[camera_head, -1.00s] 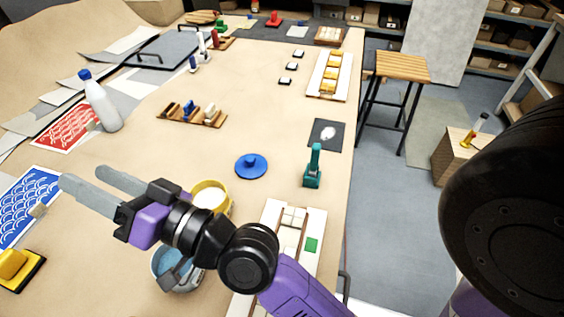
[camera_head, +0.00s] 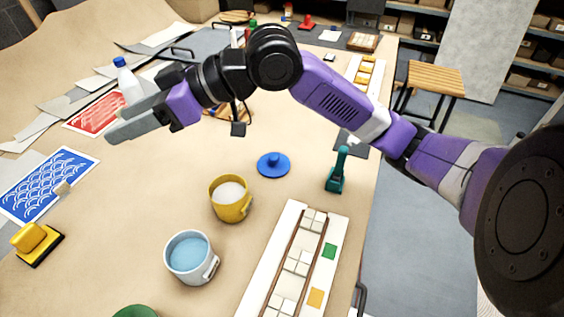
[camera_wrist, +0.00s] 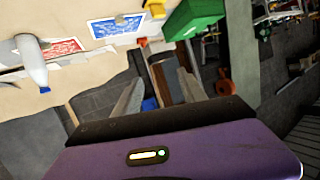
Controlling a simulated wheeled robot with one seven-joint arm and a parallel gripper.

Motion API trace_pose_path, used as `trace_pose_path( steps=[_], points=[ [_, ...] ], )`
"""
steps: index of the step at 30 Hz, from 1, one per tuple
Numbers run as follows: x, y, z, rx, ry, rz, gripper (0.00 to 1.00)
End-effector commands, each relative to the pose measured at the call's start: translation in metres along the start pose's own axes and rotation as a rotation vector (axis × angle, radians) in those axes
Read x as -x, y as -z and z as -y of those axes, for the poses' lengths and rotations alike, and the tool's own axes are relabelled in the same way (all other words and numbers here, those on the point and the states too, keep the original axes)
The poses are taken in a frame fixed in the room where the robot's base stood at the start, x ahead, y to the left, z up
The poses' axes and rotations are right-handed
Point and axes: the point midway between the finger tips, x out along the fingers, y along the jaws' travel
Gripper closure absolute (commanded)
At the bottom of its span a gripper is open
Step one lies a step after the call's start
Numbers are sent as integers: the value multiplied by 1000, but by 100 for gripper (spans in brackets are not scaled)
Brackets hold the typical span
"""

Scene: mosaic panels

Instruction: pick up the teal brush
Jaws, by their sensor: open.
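The teal brush (camera_head: 337,172) stands upright on the table near its right edge in the head view, handle up and broad end down. It stands right of a blue round lid-like piece. My gripper (camera_head: 112,124) is raised over the left part of the table, far left of the brush, with its two fingers apart and nothing between them. The fingers also show in the wrist view (camera_wrist: 155,95), empty. The wrist view does not show the brush.
A yellow cup (camera_head: 230,203), a pale blue cup (camera_head: 190,258), the blue lid-like piece (camera_head: 273,166) and a tile tray (camera_head: 335,228) stand near the brush. A white bottle (camera_head: 127,80) stands by my gripper. My arm spans the table behind the brush.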

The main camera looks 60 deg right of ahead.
Motion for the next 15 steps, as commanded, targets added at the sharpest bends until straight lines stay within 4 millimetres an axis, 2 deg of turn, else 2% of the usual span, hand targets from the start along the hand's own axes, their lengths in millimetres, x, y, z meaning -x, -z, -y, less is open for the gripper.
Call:
trace_pose_path(
  steps=[1,5,8,11,12,15],
  points=[
    [12,-22,-16,11,-30,90,51],
    [49,-82,-48,-3,-96,330,51],
    [92,-130,-71,-39,-153,519,51],
    [146,-176,-90,-99,-216,709,51],
    [169,-194,-95,-128,-241,781,51],
    [226,-228,-102,-205,-297,941,51]
  ],
)
